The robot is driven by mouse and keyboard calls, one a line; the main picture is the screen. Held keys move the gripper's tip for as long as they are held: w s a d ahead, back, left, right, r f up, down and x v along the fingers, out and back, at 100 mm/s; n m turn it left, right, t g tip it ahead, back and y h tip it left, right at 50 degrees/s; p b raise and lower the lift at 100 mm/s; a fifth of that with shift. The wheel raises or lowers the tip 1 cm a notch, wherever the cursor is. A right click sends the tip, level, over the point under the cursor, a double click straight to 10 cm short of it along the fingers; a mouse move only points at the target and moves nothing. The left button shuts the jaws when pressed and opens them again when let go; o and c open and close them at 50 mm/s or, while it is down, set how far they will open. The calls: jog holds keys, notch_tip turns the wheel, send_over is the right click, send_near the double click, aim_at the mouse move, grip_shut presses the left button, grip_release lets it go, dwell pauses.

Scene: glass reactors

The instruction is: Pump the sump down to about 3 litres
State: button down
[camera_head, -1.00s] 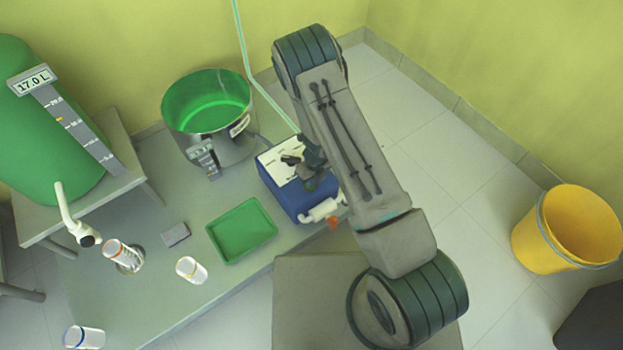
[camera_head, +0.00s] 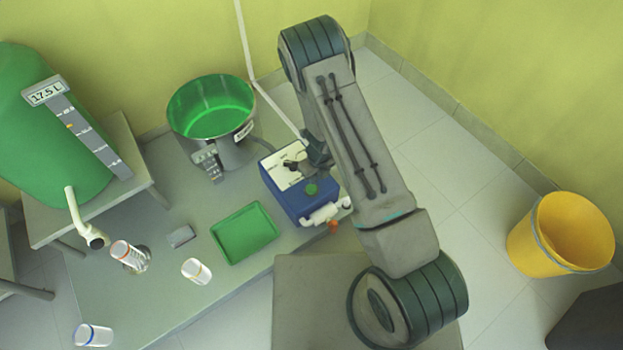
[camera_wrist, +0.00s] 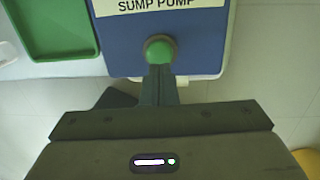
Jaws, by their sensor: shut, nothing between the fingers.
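The blue sump pump box (camera_head: 284,196) has a white top label and a round green button (camera_head: 311,189). In the wrist view the button (camera_wrist: 159,49) lies just beyond the tips of my gripper (camera_wrist: 159,70). My gripper is shut and empty; I cannot tell whether it touches the button. The steel sump vessel (camera_head: 236,152) is open on top, with green liquid inside. Its small front gauge (camera_head: 210,162) is too small to read. The green tank (camera_head: 40,150) on the left has a display (camera_head: 46,91) reading 17.5 L. A pale hose (camera_head: 245,50) runs down the wall toward the pump.
A white spout (camera_head: 84,222) hangs below the tank. A yellow bucket (camera_head: 530,245) is at the right. Floor between my arm and the bucket is clear.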

notch_tip(320, 180, up, 9)
jog(key=d+p, duration=0.1)
jog(key=p, duration=0.2)
jog(key=shift+f, duration=0.15)
jog(key=shift+w, duration=0.1)
